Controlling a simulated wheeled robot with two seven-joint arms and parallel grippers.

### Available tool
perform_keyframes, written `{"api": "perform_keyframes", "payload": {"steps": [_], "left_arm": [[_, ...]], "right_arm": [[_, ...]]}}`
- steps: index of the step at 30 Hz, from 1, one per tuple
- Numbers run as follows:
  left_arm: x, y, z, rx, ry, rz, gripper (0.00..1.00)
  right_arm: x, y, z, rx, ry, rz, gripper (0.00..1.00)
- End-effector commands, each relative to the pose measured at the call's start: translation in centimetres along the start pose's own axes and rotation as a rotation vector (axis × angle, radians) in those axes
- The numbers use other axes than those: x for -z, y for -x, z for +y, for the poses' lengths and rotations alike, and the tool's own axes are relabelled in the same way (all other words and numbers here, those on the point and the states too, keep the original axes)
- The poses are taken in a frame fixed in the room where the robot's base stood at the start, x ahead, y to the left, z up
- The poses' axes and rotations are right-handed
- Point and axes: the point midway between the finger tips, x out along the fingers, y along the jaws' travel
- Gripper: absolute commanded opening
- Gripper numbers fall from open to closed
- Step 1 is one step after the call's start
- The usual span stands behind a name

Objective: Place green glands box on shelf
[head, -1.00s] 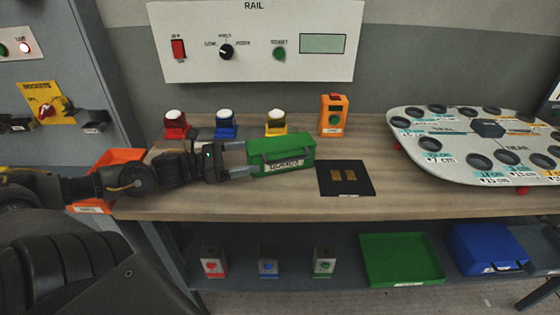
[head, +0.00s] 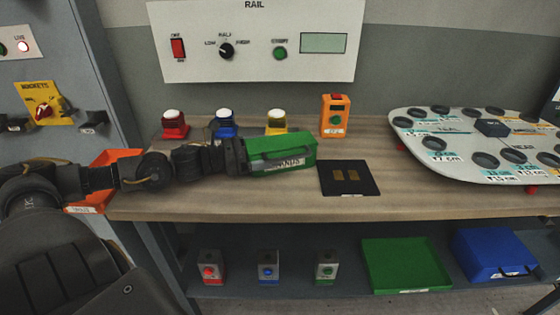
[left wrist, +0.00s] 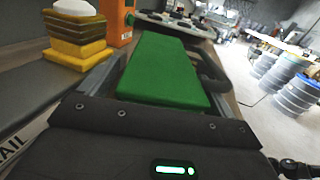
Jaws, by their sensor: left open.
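The green glands box (head: 281,152) sits closed on the wooden bench, its white label and dark handle facing me. It fills the middle of the left wrist view (left wrist: 165,75). My left gripper (head: 240,155) is at the box's left end, level with it. In the left wrist view its open fingers lie along both sides of the box; whether they touch it I cannot tell. The lower shelf (head: 345,277) runs under the bench, with bare room between the things on it. My right gripper is not in view.
Red, blue and yellow (head: 276,121) lamp blocks and an orange box (head: 335,116) stand behind the green box. A black pad (head: 348,178) lies to its right. The shelf holds small button boxes, a green tray (head: 404,265) and a blue case (head: 493,254).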

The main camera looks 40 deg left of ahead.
Motion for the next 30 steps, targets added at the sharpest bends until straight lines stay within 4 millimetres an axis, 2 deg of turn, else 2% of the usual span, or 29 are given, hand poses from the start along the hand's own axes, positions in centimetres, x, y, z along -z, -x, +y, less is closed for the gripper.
{"api": "perform_keyframes", "payload": {"steps": [11,24,25,26,30], "left_arm": [[0.04,-0.2,-0.01,0.0,0.001,0.002,0.89],[0.04,-0.2,-0.01,0.0,0.0,0.002,0.32],[-0.08,-0.21,0.0,0.0,-0.001,-0.001,0.31],[-0.08,-0.21,-0.01,0.0,-0.001,-0.001,0.27],[-0.08,-0.21,0.0,0.0,-0.001,-0.001,0.27]], "right_arm": [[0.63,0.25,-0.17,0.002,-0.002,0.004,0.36],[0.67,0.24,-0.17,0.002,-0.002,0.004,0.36],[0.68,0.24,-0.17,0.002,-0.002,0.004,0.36],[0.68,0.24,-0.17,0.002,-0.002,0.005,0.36],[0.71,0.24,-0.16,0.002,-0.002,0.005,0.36]]}}
